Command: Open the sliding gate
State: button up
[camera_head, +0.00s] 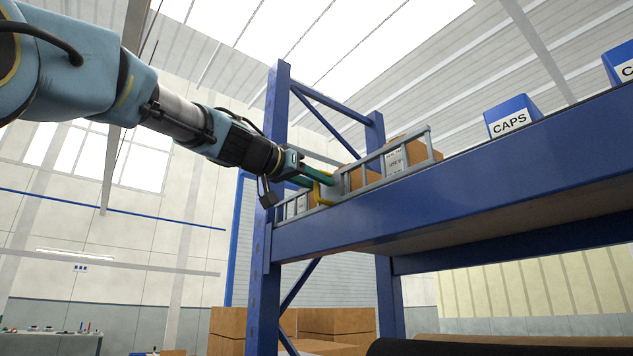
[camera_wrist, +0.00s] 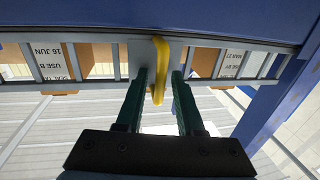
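The sliding gate (camera_head: 332,188) is a grey plate set in the railing along the shelf's front edge, with a yellow handle (camera_head: 323,192) on it. In the wrist view, the grey plate (camera_wrist: 146,52) shows behind the yellow handle (camera_wrist: 161,48). My gripper (camera_head: 314,180) reaches the gate from the left in the head view. In the wrist view its two dark green fingers (camera_wrist: 159,76) are apart, one on each side of the handle, with gaps visible between them and it. I cannot tell how deep the handle lies between them.
Grey railing (camera_head: 407,157) runs along the blue shelf beam (camera_head: 450,207). Cardboard boxes (camera_head: 408,152) stand behind it. A blue rack post (camera_head: 262,260) rises close below my gripper. A blue CAPS bin (camera_head: 512,117) sits farther right on the shelf.

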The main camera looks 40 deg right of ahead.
grip_shut()
dwell(1.2)
